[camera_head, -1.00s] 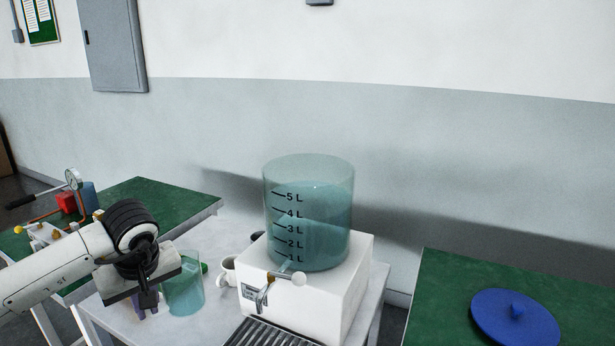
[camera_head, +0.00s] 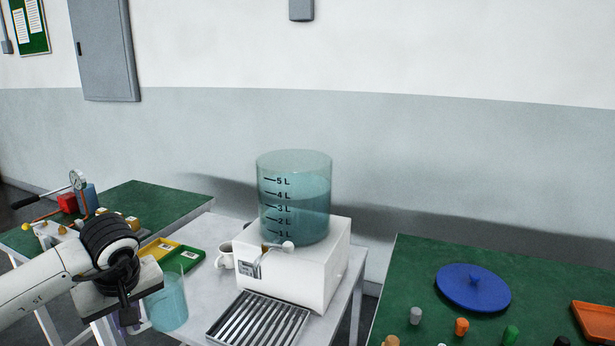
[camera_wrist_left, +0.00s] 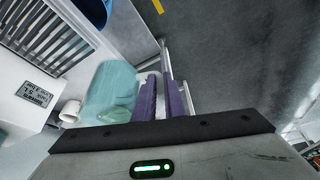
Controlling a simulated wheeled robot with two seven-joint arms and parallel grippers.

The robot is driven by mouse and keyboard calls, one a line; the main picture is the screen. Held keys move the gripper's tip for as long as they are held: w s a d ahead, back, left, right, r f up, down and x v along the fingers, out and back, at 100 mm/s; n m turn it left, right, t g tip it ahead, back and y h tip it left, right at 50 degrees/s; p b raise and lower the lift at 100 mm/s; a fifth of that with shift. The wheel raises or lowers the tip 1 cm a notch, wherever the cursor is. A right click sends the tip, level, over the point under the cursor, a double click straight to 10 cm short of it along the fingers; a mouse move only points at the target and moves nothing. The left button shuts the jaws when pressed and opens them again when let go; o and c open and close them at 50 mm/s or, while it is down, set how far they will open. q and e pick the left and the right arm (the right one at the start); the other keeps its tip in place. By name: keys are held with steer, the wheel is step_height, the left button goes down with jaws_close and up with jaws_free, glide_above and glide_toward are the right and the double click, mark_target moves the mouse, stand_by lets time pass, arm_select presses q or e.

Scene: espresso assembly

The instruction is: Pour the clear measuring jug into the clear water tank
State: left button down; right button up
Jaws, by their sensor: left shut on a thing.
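The clear measuring jug (camera_head: 168,305) is bluish and see-through, at the front left of the white table. My left gripper (camera_head: 130,318) is shut on the jug's handle side, left of the jug body. In the left wrist view the purple fingers of the left gripper (camera_wrist_left: 163,98) are together beside the jug (camera_wrist_left: 110,92); the exact grip on the handle is partly hidden. The clear water tank (camera_head: 294,205) stands upright on the white machine, right of and behind the jug. It holds water to between its 4 L and 5 L marks. My right gripper is not in view.
The white machine (camera_head: 305,278) has a tap and a slatted drip tray (camera_head: 258,318) in front. A blue lid (camera_head: 473,290) lies on the right green table (camera_head: 410,265).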

arm_select(q)
steer(key=s+d+r+m+h, duration=0.1)
steer(key=s+d+r+m, duration=0.1)
steer(key=s+d+m, duration=0.2)
steer(key=s+d+r+m+t+h, duration=0.1)
steer(key=s+d+r+m+h, duration=0.1)
steer(key=s+d+m, duration=0.3)
steer(key=s+d, duration=0.3)
steer(key=d, duration=0.1)
steer(key=shift+r+t, duration=0.25)
steer(key=shift+t, duration=0.05)
steer(key=shift+d, duration=0.1)
